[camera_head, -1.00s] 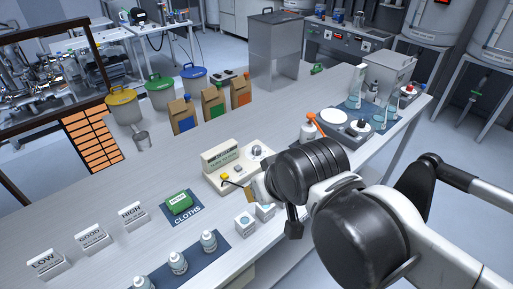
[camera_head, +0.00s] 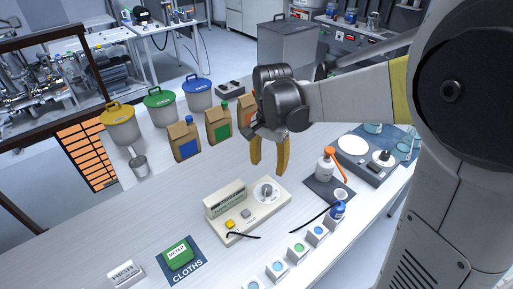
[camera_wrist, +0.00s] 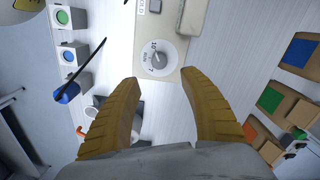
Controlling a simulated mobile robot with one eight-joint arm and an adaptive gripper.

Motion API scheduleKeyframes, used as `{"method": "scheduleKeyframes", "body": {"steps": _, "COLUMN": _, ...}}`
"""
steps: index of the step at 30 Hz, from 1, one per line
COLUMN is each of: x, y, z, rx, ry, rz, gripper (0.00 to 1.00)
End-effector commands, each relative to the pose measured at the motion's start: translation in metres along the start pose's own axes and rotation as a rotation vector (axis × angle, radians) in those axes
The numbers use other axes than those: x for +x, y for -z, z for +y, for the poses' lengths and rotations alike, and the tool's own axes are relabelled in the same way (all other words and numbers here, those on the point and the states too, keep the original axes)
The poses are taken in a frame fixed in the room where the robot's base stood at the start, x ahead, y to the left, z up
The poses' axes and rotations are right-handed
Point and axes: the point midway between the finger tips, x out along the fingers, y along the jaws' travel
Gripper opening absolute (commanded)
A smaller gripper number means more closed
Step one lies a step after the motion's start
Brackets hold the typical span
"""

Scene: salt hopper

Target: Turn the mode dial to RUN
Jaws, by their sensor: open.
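The mode dial (camera_head: 266,191) is a round, light plate with a grey knob on the right end of a cream instrument (camera_head: 249,209) on the bench. My gripper (camera_head: 269,170) has two yellow fingers, open and empty, pointing down above and slightly behind the dial. In the wrist view the fingers (camera_wrist: 160,78) stand apart with nothing between them. They appear clear of the knob.
A dark mat (camera_head: 320,192) with a white bottle lies right of the instrument. Small boxes with coloured circles (camera_head: 298,250) stand in front, and a black cable lies nearby. Paper bags (camera_head: 184,140) and lidded buckets (camera_head: 119,127) stand behind. A green cloth pack (camera_head: 177,254) lies left.

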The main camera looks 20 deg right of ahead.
Motion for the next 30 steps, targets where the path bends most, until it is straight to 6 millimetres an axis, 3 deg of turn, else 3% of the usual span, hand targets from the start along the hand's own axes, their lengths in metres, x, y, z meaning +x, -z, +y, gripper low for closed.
{"method": "scheduleKeyframes", "body": {"steps": 5, "x": 0.019, "y": 0.001, "z": -0.001, "rx": 0.011, "ry": -0.006, "rz": -0.005, "gripper": 0.52}}
{"method": "scheduleKeyframes", "body": {"steps": 12, "x": 0.068, "y": 0.001, "z": -0.001, "rx": 0.009, "ry": -0.005, "rz": -0.004, "gripper": 0.52}}
{"method": "scheduleKeyframes", "body": {"steps": 18, "x": 0.099, "y": 0.001, "z": -0.001, "rx": 0.009, "ry": -0.004, "rz": -0.004, "gripper": 0.52}}
{"method": "scheduleKeyframes", "body": {"steps": 30, "x": 0.109, "y": 0.0, "z": 0.0, "rx": 0.008, "ry": -0.004, "rz": -0.004, "gripper": 0.52}}
